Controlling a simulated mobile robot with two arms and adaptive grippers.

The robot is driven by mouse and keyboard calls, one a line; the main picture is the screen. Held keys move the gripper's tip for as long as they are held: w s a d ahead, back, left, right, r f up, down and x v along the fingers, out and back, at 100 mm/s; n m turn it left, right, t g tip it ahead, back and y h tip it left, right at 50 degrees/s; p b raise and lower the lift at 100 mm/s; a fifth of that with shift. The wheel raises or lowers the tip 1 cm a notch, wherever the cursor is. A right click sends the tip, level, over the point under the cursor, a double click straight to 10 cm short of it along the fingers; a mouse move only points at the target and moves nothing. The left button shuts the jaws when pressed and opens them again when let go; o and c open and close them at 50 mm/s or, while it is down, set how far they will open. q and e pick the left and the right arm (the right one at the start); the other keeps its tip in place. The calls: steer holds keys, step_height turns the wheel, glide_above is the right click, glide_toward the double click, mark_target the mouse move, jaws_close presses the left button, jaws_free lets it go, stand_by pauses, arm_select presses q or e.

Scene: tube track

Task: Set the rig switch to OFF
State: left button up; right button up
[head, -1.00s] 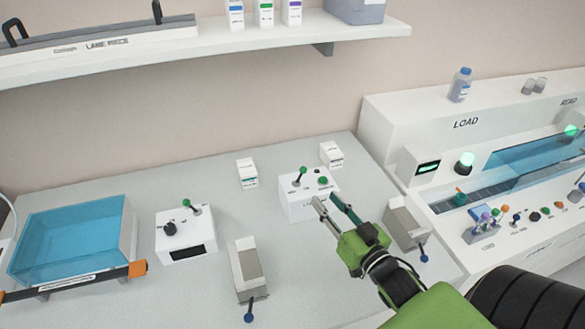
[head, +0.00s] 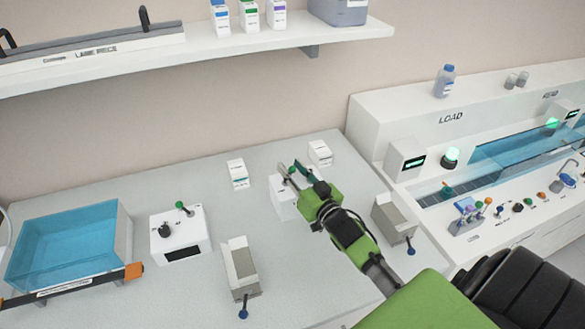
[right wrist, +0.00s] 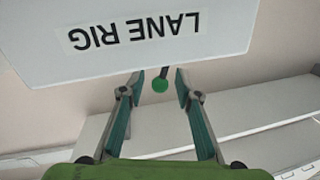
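The lane rig box (head: 281,203) is a small white box on the bench in the head view, partly hidden by my right gripper (head: 290,166). In the right wrist view its "LANE RIG" label (right wrist: 133,30) reads upside down. The rig switch is a dark lever with a green ball tip (right wrist: 160,85). My right gripper (right wrist: 156,82) is open, with its two fingers on either side of the green tip and gaps showing on both sides. The OFF marking and the switch's exact setting are hidden. My left gripper is in neither view now.
A second white box (head: 181,238) has a black knob and a green-tipped lever. A blue tray (head: 65,250) stands at left, a grey-white device (head: 240,268) in front. Small cartons (head: 237,174) stand behind the rig, and the LOAD machine (head: 400,115) is at right.

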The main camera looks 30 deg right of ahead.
jaws_close()
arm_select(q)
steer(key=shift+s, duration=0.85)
